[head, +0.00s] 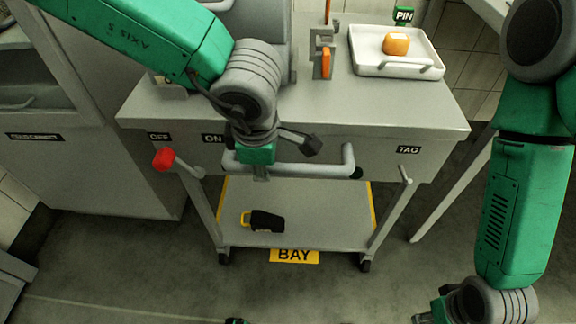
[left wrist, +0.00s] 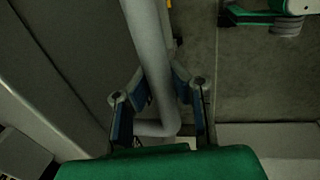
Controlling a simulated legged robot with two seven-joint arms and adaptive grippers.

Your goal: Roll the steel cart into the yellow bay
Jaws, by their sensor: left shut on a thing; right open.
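In the left wrist view the bar (left wrist: 147,50) passes between the two fingers (left wrist: 160,112). The yellow BAY label (head: 294,256) shows on the floor at the shelf's front edge, and yellow strips (head: 223,197) show along both sides of the shelf. My right gripper (head: 436,312) is open and empty at the bottom edge.
A black item with a yellow handle (head: 264,221) lies on the cart shelf. A red knob (head: 163,159) sticks out near the OFF label. Floor in front is clear.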

